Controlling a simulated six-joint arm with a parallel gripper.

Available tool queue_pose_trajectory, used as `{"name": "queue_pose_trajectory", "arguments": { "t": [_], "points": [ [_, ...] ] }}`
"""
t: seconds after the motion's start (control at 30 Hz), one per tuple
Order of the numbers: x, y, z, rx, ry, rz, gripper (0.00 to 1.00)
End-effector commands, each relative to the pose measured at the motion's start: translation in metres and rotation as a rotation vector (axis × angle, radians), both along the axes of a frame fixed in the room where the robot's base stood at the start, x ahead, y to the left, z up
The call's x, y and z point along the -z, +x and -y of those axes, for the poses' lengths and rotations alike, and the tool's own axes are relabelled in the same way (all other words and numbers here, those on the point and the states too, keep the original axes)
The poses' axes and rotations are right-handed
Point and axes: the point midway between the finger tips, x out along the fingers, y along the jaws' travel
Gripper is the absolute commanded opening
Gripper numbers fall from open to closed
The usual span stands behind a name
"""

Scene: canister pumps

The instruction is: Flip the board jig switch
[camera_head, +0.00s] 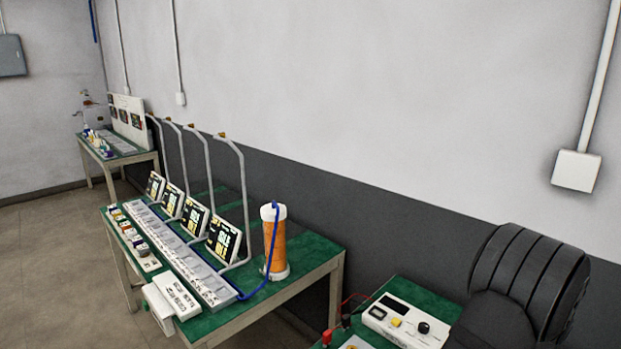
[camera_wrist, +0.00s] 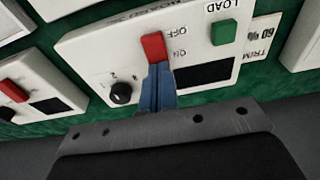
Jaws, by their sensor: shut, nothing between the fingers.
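In the wrist view, a white panel (camera_wrist: 105,55) carries a red switch (camera_wrist: 153,46) with OFF printed beside its upper part and ON lower down. Which way the switch is set is unclear. My gripper does not show in the head view.
The panel also has a green LOAD button (camera_wrist: 224,32), a black knob (camera_wrist: 121,93) and a dark window (camera_wrist: 203,74). Another white unit with a red switch (camera_wrist: 14,90) lies left. In the head view, an orange cylinder (camera_head: 275,245) stands on a green-topped bench (camera_head: 310,262).

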Motion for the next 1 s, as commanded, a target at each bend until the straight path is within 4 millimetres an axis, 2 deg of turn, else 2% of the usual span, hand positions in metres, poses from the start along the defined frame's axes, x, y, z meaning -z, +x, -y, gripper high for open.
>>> {"name": "queue_pose_trajectory", "arguments": {
  "t": [0.43,1.0],
  "points": [
    [0.002,-0.001,-0.001,0.0,0.001,-0.001,0.0],
    [-0.044,0.0,0.0,0.0,-0.001,0.001,0.0]
  ]
}}
